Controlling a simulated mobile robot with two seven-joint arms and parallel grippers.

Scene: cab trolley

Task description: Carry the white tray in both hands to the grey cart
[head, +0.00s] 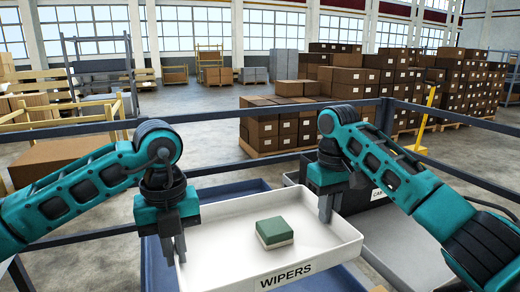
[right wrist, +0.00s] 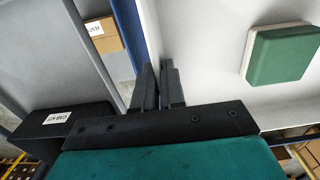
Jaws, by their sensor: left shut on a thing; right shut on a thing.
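The white tray (head: 225,230), marked "WIPERS" on its front wall, is held between my two grippers. A green block with a pale underside (head: 275,231) lies inside it, and it also shows in the right wrist view (right wrist: 283,55). My left gripper (head: 174,246) is shut on the tray's left wall. My right gripper (head: 325,207) is shut on the tray's right wall. In the right wrist view its fingers (right wrist: 158,88) straddle the tray's edge.
A blue surface (head: 155,268) shows below the tray. A dark labelled bin (head: 375,196) sits just right of my right gripper. Dark rails (head: 220,115) run behind the tray. Stacked brown boxes (head: 275,130) and a yellow post (head: 427,115) stand beyond, with open floor left of the stacks.

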